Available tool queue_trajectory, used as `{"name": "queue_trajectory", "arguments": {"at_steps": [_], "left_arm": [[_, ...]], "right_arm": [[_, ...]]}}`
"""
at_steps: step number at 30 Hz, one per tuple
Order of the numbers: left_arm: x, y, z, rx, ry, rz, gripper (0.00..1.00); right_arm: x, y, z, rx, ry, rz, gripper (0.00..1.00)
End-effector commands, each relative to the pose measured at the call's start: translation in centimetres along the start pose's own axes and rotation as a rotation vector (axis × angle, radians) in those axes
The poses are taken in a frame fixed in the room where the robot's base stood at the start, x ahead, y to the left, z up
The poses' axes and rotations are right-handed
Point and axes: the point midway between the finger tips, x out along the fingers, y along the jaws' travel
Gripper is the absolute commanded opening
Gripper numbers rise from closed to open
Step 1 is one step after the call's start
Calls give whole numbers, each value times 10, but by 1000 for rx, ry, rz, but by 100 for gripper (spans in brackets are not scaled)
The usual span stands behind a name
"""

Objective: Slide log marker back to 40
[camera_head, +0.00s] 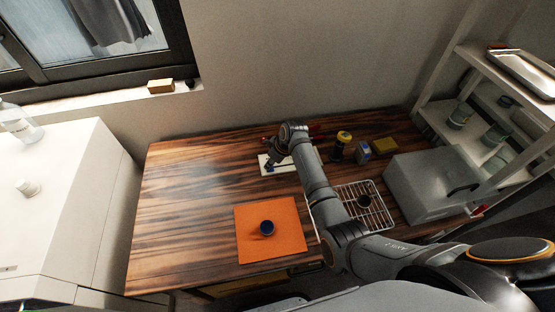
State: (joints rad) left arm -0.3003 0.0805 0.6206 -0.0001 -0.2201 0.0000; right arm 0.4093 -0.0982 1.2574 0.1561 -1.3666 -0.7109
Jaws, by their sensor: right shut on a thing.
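A small white strip (288,168), seemingly the log, lies near the back of the wooden table with a dark blue part at its left end, seemingly the marker (269,168). My right arm reaches over the table from the lower right. My right gripper (272,163) is down at the strip's left part and shut on the marker. The gripper and wrist hide part of the strip, and its scale cannot be read. My left gripper is not in view.
An orange mat (250,245) with a dark blue cup (267,228) lies in front. A wire rack (378,213) holds a dark cup. A grey oven box (425,188), a yellow-topped bottle (342,142) and a yellow block (384,146) stand right. The table's left side is clear.

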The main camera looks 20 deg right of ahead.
Motion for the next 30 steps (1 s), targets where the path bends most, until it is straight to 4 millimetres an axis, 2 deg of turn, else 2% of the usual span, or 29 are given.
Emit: {"name": "queue_trajectory", "arguments": {"at_steps": [8,9,14,23,26,30], "left_arm": [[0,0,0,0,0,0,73],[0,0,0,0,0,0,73],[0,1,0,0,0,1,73],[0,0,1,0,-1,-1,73],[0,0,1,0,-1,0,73],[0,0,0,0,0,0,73]], "right_arm": [[2,-4,-2,2,6,-11,0],[2,-5,-2,2,7,-11,24],[2,-4,-2,2,6,-11,44],[-1,-2,-2,1,5,-6,44],[-12,-2,-2,1,6,-5,44],[-44,-2,-2,0,8,-4,44]]}}
